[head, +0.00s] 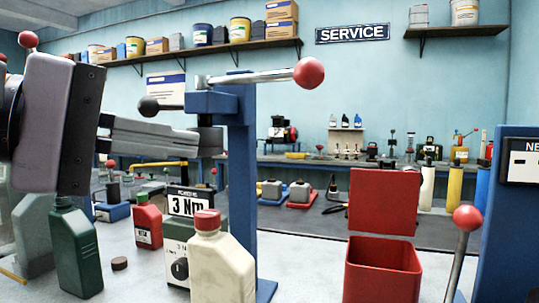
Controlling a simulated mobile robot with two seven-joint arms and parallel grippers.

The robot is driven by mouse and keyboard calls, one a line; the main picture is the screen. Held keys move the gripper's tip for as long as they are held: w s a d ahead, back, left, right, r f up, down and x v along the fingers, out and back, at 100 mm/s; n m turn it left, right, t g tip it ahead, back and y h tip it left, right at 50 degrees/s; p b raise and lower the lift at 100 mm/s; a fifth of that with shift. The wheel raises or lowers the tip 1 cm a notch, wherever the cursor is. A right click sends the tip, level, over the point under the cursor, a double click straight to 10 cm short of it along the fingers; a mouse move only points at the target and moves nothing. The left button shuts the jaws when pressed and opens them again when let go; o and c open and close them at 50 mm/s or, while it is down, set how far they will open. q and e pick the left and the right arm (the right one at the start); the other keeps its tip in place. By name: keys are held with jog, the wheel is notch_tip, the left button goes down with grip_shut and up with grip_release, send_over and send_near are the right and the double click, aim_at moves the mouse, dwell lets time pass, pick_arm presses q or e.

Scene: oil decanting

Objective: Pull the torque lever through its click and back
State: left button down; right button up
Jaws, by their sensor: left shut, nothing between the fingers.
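A blue post (243,185) stands in the middle of the bench. A silver lever (250,76) with a red ball knob (308,73) reaches right from its top. A black round end (148,106) sticks out to the left of the post's head. A box with a "3 Nm" display (187,206) and a dial stands at the post's foot, partly behind a cream bottle. My left gripper (208,139) is shut and empty. Its fingertips appear just left of the post, below the lever; I cannot tell if they touch it. My right gripper is out of view.
A cream bottle (221,262), a dark green bottle (75,250) and a red bottle (148,222) stand on the bench. A red open-lidded bin (382,272) is at right. Another red-knobbed lever (462,250) stands by a blue cabinet (508,225). Open bench lies between post and bin.

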pick_arm(q)
jog(key=p+x, duration=0.1)
jog(key=x, duration=1)
jog(key=shift+w+d, duration=0.25)
jog(key=shift+w+d+f+n+t+y+b, duration=0.1)
jog(key=shift+w+d+n+t+y+b, duration=0.3)
jog(key=shift+w+d+n+t+b, duration=0.25)
